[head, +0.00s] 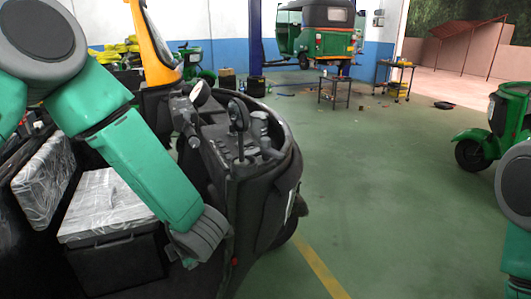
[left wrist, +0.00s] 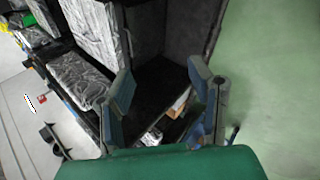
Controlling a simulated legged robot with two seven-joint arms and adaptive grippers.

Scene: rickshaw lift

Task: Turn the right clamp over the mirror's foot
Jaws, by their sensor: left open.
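A round dark mirror (head: 200,93) on a thin stalk stands at the front of the black rickshaw body (head: 262,200). A second dark mirror-like shape (head: 238,115) stands upright on the dash to its right. I cannot make out a right clamp or a mirror's foot. My left arm reaches down across the rickshaw, its wrist low beside the front body and below the mirrors. In the left wrist view my left gripper (left wrist: 161,92) is open, its blue-grey fingers wide apart over the dark rickshaw floor, holding nothing. My right gripper is out of view; only part of my right arm shows.
Plastic-wrapped seats (head: 106,208) lie left of my left wrist; one also shows in the left wrist view (left wrist: 80,78). A brownish piece (left wrist: 180,102) lies on the dark floor beyond the fingers. Green floor (head: 380,180) is clear right of the rickshaw. Another green rickshaw (head: 480,145) stands far right.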

